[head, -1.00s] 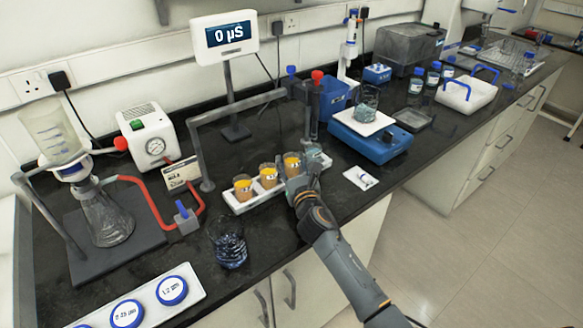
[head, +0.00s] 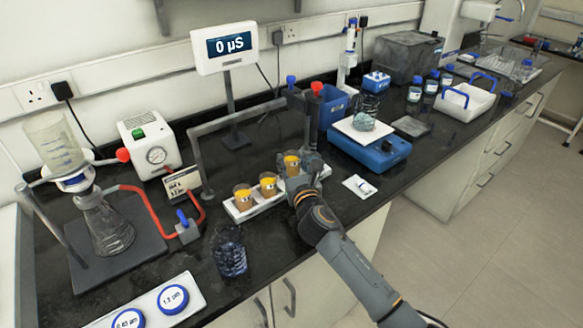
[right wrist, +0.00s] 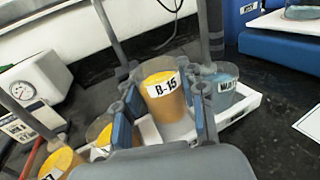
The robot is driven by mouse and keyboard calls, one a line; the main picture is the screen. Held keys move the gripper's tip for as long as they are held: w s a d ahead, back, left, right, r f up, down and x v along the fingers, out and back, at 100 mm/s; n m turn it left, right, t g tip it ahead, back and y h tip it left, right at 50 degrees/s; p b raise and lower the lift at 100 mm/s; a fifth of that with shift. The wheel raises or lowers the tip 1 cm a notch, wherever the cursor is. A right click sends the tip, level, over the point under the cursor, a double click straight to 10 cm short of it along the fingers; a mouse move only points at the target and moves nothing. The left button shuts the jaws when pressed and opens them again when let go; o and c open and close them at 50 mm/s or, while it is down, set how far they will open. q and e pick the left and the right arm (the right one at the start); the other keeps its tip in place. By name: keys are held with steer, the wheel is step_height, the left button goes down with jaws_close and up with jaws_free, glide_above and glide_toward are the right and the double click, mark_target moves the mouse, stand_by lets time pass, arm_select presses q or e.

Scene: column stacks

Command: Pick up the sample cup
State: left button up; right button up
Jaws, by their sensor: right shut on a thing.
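An amber-filled sample cup labelled B-15 (right wrist: 163,102) is between the fingers of my right gripper (right wrist: 164,112), which is shut on it. In the head view the cup (head: 291,160) shows just above the white tray (head: 236,215), with my right gripper (head: 301,172) at its near side. It sits higher than the two other amber cups (head: 242,197) (head: 268,184) in the tray. A blue-tinted cup (right wrist: 222,88) stands at the tray's right end in the wrist view. The underside of the held cup is partly hidden. My left gripper is out of view.
A grey frame (head: 200,160) arches behind the tray. A blue balance (head: 372,151) with a beaker stands to the right, a dark glass (head: 229,255) in front left. A flask and pump (head: 150,140) are farther left. The counter before the balance holds a small white packet (head: 359,186).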

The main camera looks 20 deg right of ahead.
steer(key=s+a+r, duration=0.4)
steer(key=s+r, duration=0.5)
steer(key=s, duration=0.3)
steer(key=s+d+b, duration=0.1)
steer(key=s+d, duration=0.2)
steer(key=s, duration=0.9)
steer(key=b, duration=0.3)
glide_toward(291, 157)
steer(key=s+d, duration=0.2)
steer(key=d, duration=0.1)
steer(key=s+d, duration=0.1)
steer(key=shift+s+d+f, duration=0.2)
steer(key=shift+s+f, duration=0.05)
steer(key=shift+f, duration=0.1)
steer(key=shift+w+d+f, duration=0.1)
steer(key=shift+w+f, duration=0.1)
steer(key=shift+f, duration=1.65)
